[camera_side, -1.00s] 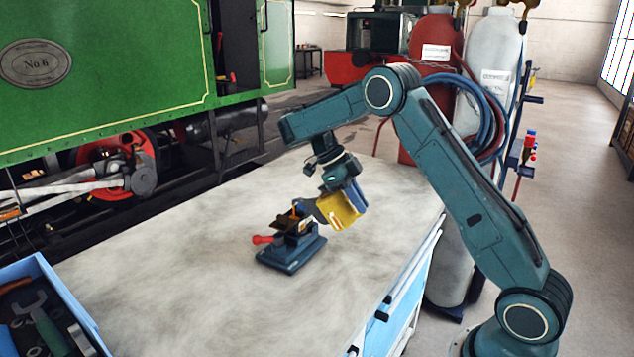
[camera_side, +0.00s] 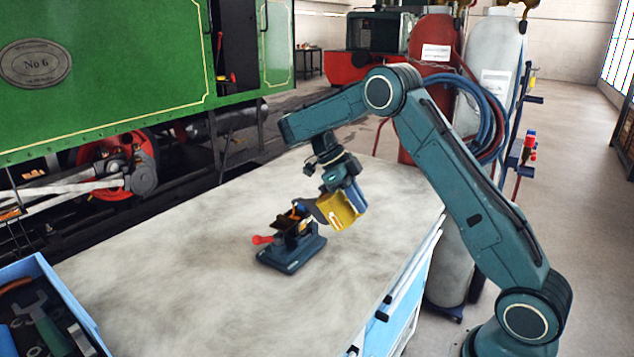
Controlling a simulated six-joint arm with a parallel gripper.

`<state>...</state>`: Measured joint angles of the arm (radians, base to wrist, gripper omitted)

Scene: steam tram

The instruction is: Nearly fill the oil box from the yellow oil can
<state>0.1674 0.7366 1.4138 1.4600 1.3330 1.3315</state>
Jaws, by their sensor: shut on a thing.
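My gripper (camera_side: 349,198) is shut on the yellow oil can (camera_side: 338,212) and holds it above the bench, tilted with its spout side down to the left. The can's dark spout end reaches to the oil box (camera_side: 291,224), a small dark open box held at the top of a blue-grey vise (camera_side: 291,254). A small orange patch shows between spout and box; I cannot tell if it is flowing oil. The oil level inside the box is too small to make out. The vise has a red-ended handle (camera_side: 262,239) pointing left.
The vise stands on a pale workbench (camera_side: 180,255), whose top is otherwise clear around it. A blue tray (camera_side: 78,310) of tools is at the lower left. Gas cylinders (camera_side: 490,95) with hoses stand behind my arm. The green tram (camera_side: 120,70) is at the back left.

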